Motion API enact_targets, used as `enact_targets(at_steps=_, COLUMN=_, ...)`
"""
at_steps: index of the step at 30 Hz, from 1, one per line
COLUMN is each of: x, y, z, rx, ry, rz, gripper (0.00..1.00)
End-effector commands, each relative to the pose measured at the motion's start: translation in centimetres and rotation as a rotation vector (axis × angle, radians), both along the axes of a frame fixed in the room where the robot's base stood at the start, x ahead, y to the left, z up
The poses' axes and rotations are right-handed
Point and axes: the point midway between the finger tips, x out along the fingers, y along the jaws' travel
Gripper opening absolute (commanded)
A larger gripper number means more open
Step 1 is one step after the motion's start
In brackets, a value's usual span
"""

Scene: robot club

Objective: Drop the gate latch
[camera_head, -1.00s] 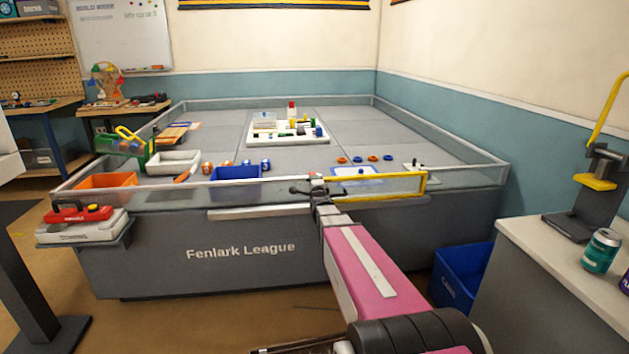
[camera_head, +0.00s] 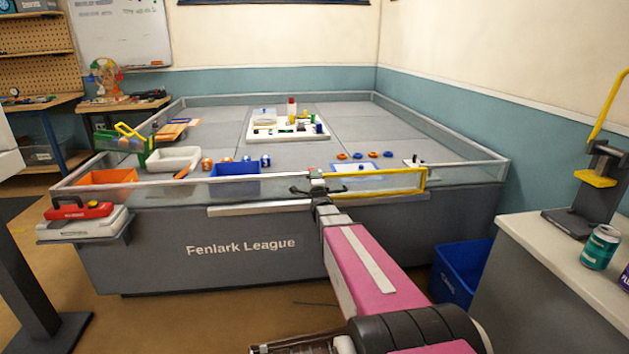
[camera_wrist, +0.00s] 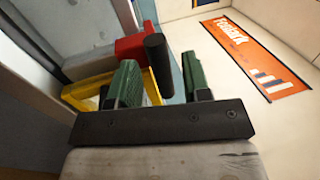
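The yellow-framed clear gate (camera_head: 385,194) stands upright in the arena's front wall. It also shows in the wrist view (camera_wrist: 88,90). In the wrist view, the red block (camera_wrist: 132,47) sits beside a black rounded handle (camera_wrist: 157,58).
The arena wall's top rail (camera_head: 480,163) runs close around the gate. Behind it are a blue bin (camera_head: 236,169) and small blue and orange rings (camera_head: 357,155). A blue crate (camera_head: 455,275) stands on the floor at right. A counter (camera_head: 535,265) holds a can (camera_head: 600,247).

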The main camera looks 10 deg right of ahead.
Motion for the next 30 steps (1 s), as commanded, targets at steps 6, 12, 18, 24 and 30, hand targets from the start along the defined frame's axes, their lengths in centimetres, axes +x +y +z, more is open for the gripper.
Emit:
enact_targets(at_steps=6, x=-0.5, y=0.0, z=0.0, rx=0.0, ry=-0.001, rz=0.0, gripper=0.44)
enact_targets(at_steps=12, x=-2.6, y=0.2, z=-0.4, rx=0.0, ry=0.0, rz=0.0, gripper=0.44)
enact_targets(at_steps=18, x=-6.3, y=0.5, z=-1.1, rx=0.0, ry=0.001, rz=0.0, gripper=0.44)
enact_targets(at_steps=24, x=-9.5, y=0.8, z=-1.9, rx=0.0, ry=0.001, rz=0.0, gripper=0.44)
enact_targets(at_steps=30, x=-10.6, y=0.9, z=-2.3, rx=0.0, ry=0.0, rz=0.0, gripper=0.44)
